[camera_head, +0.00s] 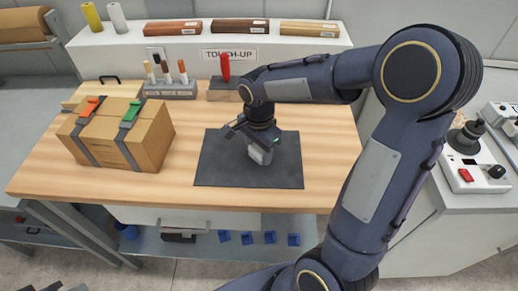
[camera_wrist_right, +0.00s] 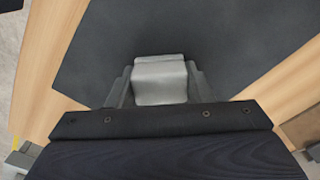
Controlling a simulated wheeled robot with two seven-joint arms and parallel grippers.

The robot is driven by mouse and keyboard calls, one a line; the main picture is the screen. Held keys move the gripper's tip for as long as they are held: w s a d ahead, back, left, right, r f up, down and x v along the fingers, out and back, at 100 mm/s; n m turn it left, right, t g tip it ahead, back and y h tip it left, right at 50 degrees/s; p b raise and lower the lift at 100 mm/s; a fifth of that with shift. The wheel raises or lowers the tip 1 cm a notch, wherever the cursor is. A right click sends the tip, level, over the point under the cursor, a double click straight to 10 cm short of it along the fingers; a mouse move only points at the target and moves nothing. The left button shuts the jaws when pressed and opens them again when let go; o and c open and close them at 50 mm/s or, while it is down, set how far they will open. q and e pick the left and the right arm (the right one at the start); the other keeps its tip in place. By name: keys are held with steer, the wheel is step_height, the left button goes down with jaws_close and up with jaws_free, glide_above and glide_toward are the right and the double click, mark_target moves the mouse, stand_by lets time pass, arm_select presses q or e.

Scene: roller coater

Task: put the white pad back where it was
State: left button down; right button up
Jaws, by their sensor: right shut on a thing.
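The white pad (camera_wrist_right: 160,82) is a small pale block between the fingers of my right gripper (camera_wrist_right: 158,92) in the right wrist view. In the head view the right gripper (camera_head: 256,140) points down over the dark mat (camera_head: 222,172), with the pad (camera_head: 261,155) showing beneath it. The gripper is shut on the pad. I cannot tell whether the pad touches the mat. Dark shapes at the bottom left edge of the head view may be part of my left gripper (camera_head: 62,287); they are mostly cut off.
A cardboard box (camera_head: 140,140) with red and green clips stands left of the mat. Behind are a grey holder (camera_head: 170,91) with marker-like sticks, a wooden block (camera_head: 222,90) with a red upright piece, and a white shelf (camera_head: 130,50). Bare wooden table (camera_head: 200,200) lies in front.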

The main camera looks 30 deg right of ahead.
steer(key=shift+f, duration=0.1)
steer(key=o, duration=1.1)
steer(key=shift+c, duration=0.2)
step_height(320, 180, up, 12)
steer(key=s+a+f+n+t+y, duration=0.2)
steer(key=s+n, duration=0.4)
steer(key=s, duration=0.2)
steer(key=s+a+f+n+t+y, duration=0.1)
steer(key=s+a+f+n+t, duration=0.1)
steer(key=s+n, duration=0.5)
steer(key=shift+s+n+t+y+p, duration=0.3)
steer(key=shift+s+t+y+p, duration=0.1)
steer(key=shift+s+t, duration=0.5)
